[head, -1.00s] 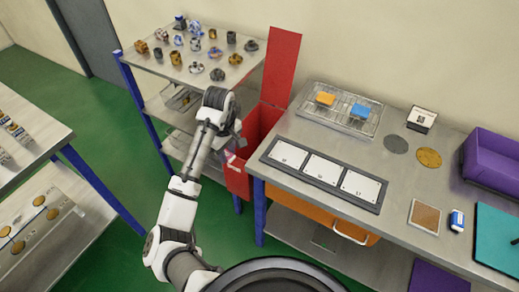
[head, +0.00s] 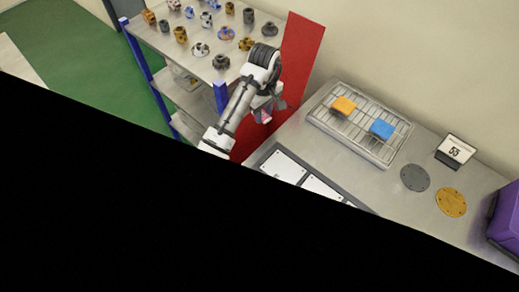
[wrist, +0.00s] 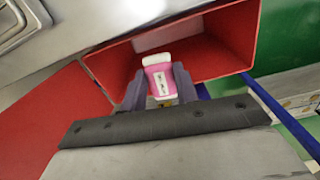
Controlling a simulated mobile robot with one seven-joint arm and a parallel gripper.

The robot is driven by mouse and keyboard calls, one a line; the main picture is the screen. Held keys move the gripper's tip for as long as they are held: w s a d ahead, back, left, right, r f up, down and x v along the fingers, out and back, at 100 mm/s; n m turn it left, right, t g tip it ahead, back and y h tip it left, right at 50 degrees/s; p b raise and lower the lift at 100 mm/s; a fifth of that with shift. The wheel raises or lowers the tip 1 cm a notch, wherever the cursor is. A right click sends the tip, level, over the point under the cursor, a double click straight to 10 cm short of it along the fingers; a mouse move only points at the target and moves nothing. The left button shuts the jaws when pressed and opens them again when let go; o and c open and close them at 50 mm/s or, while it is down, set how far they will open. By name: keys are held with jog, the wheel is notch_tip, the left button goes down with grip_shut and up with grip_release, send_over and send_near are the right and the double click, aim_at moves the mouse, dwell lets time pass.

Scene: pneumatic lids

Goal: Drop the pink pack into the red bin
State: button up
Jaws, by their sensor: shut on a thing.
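The pink pack (wrist: 158,78) is pink and white with a pale label, seen in the wrist view between the two dark fingers of my gripper (wrist: 160,84). My gripper is shut on it. Behind the pack, the open mouth of the red bin (wrist: 225,45) fills the upper middle of the wrist view; I cannot tell if the pack is below the rim. In the head view my gripper (head: 264,112) is in front of the red bin's raised lid (head: 302,60). The bin's lower body is hidden in the head view.
A shelf rack (head: 190,62) with several small metal parts stands left of the bin. The bench on the right holds a wire rack (head: 330,128) with an orange block (head: 343,106) and a blue block (head: 382,129). The lower head view is black.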

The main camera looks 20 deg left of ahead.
jog(key=shift+s+f, duration=0.1)
jog(key=shift+f, duration=0.45)
notch_tip(320, 180, down, 5)
jog(key=b, duration=0.3)
jog(key=shift+r, duration=0.15)
jog(key=o, duration=1)
notch_tip(320, 180, up, 14)
jog(key=shift+f+p, duration=0.1)
jog(key=shift+p, duration=0.55)
